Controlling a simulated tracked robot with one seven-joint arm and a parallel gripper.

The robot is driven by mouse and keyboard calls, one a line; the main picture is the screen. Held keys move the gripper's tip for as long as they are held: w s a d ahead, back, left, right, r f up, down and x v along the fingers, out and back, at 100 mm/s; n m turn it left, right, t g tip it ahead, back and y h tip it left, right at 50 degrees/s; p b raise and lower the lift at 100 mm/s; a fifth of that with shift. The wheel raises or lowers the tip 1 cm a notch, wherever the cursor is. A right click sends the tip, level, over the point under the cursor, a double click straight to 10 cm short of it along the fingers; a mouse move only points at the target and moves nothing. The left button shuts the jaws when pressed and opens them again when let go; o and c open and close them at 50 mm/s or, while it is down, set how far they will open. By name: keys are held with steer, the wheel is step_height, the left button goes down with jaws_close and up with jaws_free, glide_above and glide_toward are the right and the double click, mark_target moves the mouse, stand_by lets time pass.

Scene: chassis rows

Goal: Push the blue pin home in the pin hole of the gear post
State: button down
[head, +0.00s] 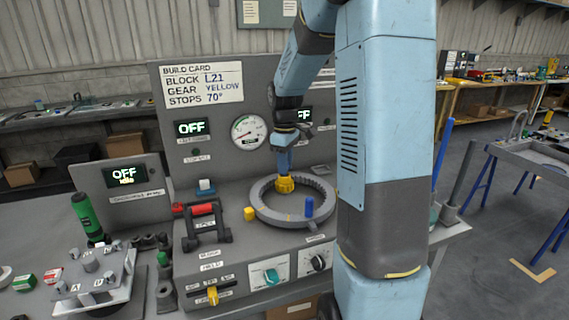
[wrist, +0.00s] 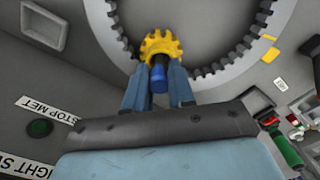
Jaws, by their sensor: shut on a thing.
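The yellow gear (head: 285,184) sits at the inner back edge of the grey ring gear (head: 262,215); the wrist view also shows the yellow gear (wrist: 161,43) by the ring's teeth. My gripper (head: 283,168) is over the gear, pointing down. In the wrist view my gripper (wrist: 158,72) is shut on the blue pin (wrist: 158,80), whose far end meets the middle of the gear. The gear post and its pin hole are hidden by the gear and pin, so I cannot tell how deep the pin sits.
A red-handled lever frame (head: 203,213) is left of the ring. The panel (head: 230,110) with a gauge rises behind. The ring's middle is clear.

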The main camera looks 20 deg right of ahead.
steer(key=shift+f, duration=0.55)
steer(key=c, duration=0.9)
jaws_free()
step_height(320, 180, up, 14)
steer(key=shift+f, duration=0.15)
steer(key=s+a+m+t, duration=0.2)
steer(key=s+a, duration=0.1)
steer(key=s, duration=0.5)
steer(key=s+a+r+m+t, duration=0.1)
steer(key=s+a+m, duration=0.2)
steer(key=s, duration=0.6)
steer(key=s+a+m+t, duration=0.2)
steer(key=s+a+m, duration=0.1)
steer(key=s, duration=0.6)
steer(key=shift+s+r+t, duration=0.2)
steer(key=shift+r+t, duration=0.1)
steer(key=shift+r, duration=0.1)
